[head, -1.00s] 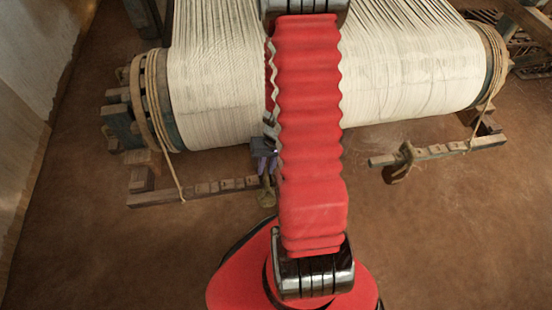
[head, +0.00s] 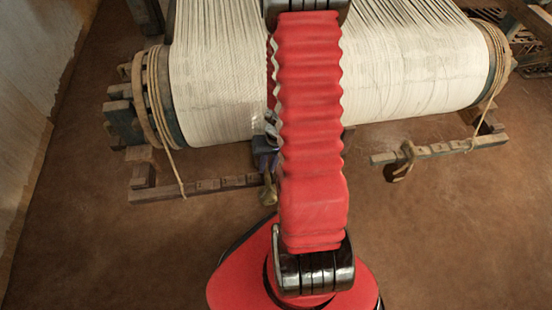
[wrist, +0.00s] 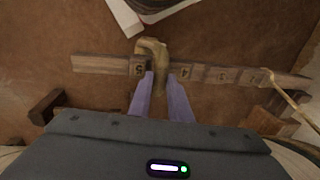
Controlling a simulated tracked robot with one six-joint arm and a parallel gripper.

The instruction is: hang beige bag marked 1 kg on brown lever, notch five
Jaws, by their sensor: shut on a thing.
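The brown lever (head: 221,184) lies low in front of the left part of the loom, with notches along it. In the wrist view the lever (wrist: 98,64) runs across the picture, and notch marks such as 5 and 4 show. My gripper (wrist: 161,76) is shut on the top of the beige bag (wrist: 153,50), which is at the lever between the marks 5 and 4, nearer 5. The bag (head: 268,192) also shows below my gripper (head: 266,167) in the head view, by the lever's right end. Its 1 kg mark cannot be read. I cannot tell whether its loop touches the lever.
The cloth roll (head: 215,100) with white warp lies just behind. A second lever (head: 440,151) at the right bears a brown bag (head: 398,168). A cord (head: 174,172) hangs to the first lever's left part. The floor in front is clear.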

